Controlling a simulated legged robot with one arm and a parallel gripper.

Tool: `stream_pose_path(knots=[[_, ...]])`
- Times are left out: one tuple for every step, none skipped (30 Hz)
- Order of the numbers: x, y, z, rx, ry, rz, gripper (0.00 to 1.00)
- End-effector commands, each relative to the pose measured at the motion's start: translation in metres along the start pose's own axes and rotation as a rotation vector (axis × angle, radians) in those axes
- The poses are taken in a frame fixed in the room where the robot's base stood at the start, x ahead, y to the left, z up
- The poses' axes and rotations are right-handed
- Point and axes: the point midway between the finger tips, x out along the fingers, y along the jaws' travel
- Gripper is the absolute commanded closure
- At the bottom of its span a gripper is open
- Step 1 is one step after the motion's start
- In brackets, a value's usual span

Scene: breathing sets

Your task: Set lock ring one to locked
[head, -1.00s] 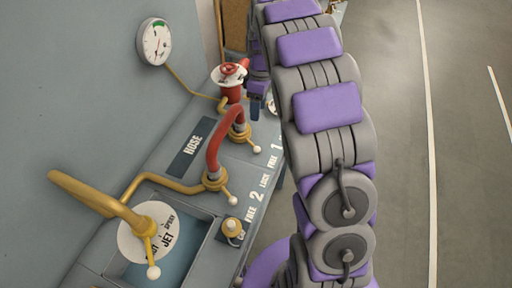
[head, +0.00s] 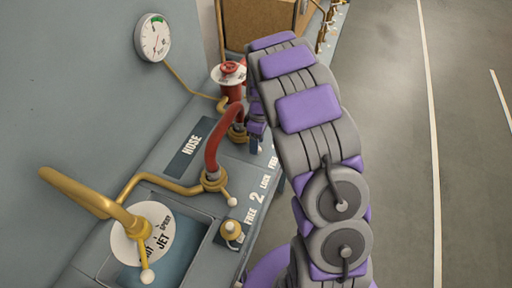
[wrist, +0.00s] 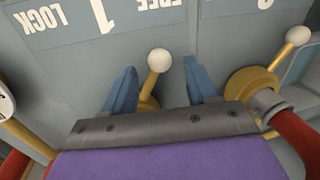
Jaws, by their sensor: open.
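Lock ring one (head: 238,132) is a brass collar at the base of the far end of the red hose; in the head view my gripper (head: 256,143) partly covers it and hides its lever. In the wrist view, ring one's lever with a white ball (wrist: 158,61) stands between the two blue fingers of my gripper (wrist: 161,76). The fingers are open, with a gap on each side of the ball.
Lock ring two (head: 213,181) with its white-ball lever is nearer on the panel, and shows right of my gripper in the wrist view (wrist: 250,84). A red valve (head: 231,78) stands just beyond ring one. A brass nozzle (head: 95,200) and basin are nearer left.

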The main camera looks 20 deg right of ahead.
Motion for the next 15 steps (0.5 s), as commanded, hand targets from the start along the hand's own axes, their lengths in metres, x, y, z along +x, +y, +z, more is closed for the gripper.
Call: stream_pose_path(knots=[[0.008,0.0,0.001,0.001,0.0,-0.002,0.42],[0.012,0.0,0.001,0.002,0.0,-0.002,0.42],[0.015,0.0,0.001,0.002,0.0,-0.001,0.42],[0.018,0.0,0.001,0.002,-0.001,-0.001,0.42],[0.019,0.0,0.0,0.001,-0.002,-0.001,0.42],[0.021,-0.001,0.0,0.001,-0.003,-0.001,0.42],[0.022,-0.001,-0.001,0.001,-0.003,0.0,0.42],[0.023,-0.001,-0.001,0.001,-0.003,0.0,0.42],[0.024,-0.001,-0.001,0.001,-0.003,0.0,0.42],[0.024,-0.001,-0.001,0.001,-0.003,0.0,0.42],[0.024,-0.002,-0.001,0.001,-0.003,0.0,0.42],[0.024,-0.002,-0.002,0.001,-0.003,0.001,0.42],[0.024,-0.002,-0.002,0.001,-0.003,0.001,0.42],[0.024,-0.002,-0.002,0.001,-0.003,0.001,0.42],[0.024,-0.002,-0.002,0.001,-0.002,0.001,0.42]])
